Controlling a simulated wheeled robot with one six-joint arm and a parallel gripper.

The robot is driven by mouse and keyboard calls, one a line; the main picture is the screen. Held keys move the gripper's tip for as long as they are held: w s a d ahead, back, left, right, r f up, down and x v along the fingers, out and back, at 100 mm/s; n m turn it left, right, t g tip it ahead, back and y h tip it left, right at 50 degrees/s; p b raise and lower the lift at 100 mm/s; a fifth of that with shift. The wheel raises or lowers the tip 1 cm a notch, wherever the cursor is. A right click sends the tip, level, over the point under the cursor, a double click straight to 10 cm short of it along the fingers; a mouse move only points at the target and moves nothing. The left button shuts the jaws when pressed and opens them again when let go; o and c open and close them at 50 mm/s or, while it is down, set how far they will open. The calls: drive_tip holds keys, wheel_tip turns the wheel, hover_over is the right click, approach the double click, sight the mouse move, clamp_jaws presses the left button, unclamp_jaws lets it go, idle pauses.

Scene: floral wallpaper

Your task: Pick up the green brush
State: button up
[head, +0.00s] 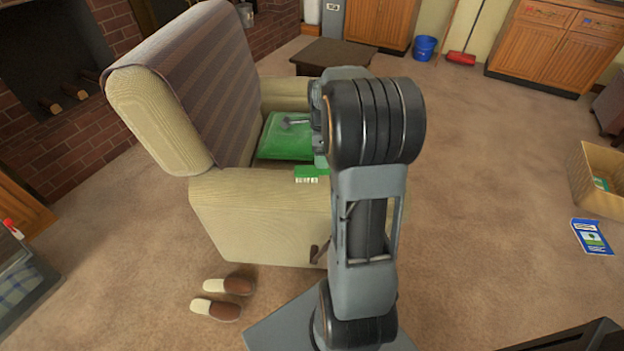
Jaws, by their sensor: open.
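A green cushion (284,143) lies on the seat of the beige armchair (262,222). A small grey object (294,122) shows on or above it, too small to identify. My arm stands in front of the chair's right side and hides part of the seat. My gripper is hidden behind my own arm links.
Slippers (222,298) lie on the carpet before the chair. A low dark table (332,54) stands behind it. A blue bucket (425,47) and red broom (461,58) are by the wall. A cardboard box (597,178) and blue packet (592,237) are at right. The carpet between is clear.

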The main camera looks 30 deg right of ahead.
sight(323, 170)
drive_tip(key=shift+f+b, duration=0.3)
drive_tip(key=shift+f, duration=1.3)
drive_tip(key=shift+s+d+f+b, duration=0.15)
drive_tip(key=shift+f+b, duration=0.4)
drive_tip(key=shift+f, duration=0.75)
drive_tip(key=shift+d+f+b, duration=0.15)
drive_tip(key=shift+f+b, duration=0.4)
drive_tip(key=shift+f, duration=0.75)
drive_tip(key=c, duration=1.1)
drive_tip(key=shift+r, duration=0.15)
drive_tip(key=shift+r+p, duration=0.45)
drive_tip(key=shift+r, duration=0.2)
drive_tip(key=s+d+r+p, duration=0.4)
drive_tip(key=s+d+r, duration=0.1)
drive_tip(key=s+r, duration=0.6)
drive_tip(key=shift+s+r+p, duration=0.25)
drive_tip(key=shift+s+p, duration=0.05)
drive_tip(key=shift+s, duration=0.7)
